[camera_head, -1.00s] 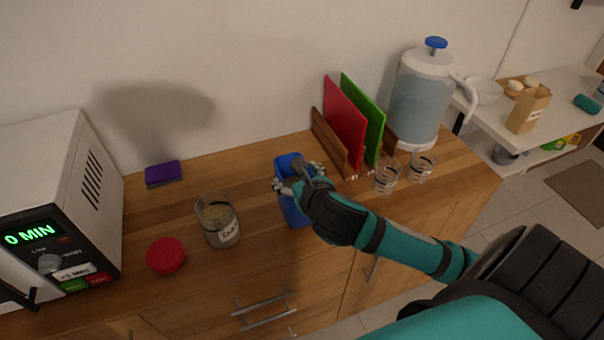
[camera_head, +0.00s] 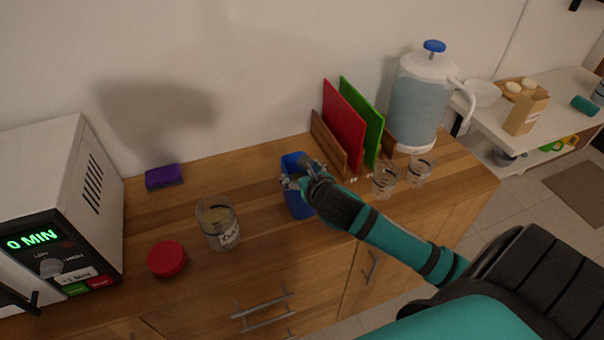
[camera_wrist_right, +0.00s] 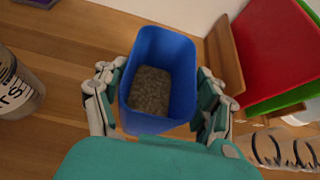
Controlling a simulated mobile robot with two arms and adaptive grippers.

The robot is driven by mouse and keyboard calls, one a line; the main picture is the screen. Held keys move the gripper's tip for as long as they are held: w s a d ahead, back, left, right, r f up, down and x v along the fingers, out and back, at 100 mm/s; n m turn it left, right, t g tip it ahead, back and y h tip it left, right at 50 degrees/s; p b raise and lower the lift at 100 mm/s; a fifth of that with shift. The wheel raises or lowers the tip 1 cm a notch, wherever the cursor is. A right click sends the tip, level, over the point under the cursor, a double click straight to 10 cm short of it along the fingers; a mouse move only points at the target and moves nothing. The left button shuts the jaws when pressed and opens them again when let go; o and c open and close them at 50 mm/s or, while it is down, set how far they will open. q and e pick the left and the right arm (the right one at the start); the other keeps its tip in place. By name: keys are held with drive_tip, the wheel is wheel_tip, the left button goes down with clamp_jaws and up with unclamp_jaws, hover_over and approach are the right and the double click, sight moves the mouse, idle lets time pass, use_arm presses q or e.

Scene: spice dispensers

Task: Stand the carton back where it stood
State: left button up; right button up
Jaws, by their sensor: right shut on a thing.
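The carton (camera_head: 298,202) is blue, open at the top and upright over the wooden counter, left of the cutting boards. In the right wrist view the carton (camera_wrist_right: 163,50) holds brown, grainy contents. My right gripper (camera_head: 301,174) is shut on the carton, with a finger on each side of it, as the right wrist view also shows (camera_wrist_right: 158,97). I cannot tell whether the carton's base touches the counter. My left gripper is not in view.
A labelled glass jar (camera_head: 218,222) and red lid (camera_head: 166,259) stand left of the carton. A rack with red (camera_head: 345,125) and green boards, two glasses (camera_head: 386,180) and a water dispenser (camera_head: 420,100) are to the right. Bare counter (camera_head: 240,180) lies behind the jar.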

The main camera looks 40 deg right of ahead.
drive_tip(key=o, duration=1.2)
drive_tip(key=shift+f, duration=0.15)
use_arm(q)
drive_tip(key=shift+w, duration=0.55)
use_arm(e)
drive_tip(key=o, duration=0.6)
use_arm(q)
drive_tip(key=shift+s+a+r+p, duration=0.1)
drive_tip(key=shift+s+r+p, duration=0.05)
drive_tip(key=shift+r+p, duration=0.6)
use_arm(e)
drive_tip(key=v, duration=1.2)
drive_tip(key=shift+s, duration=0.1)
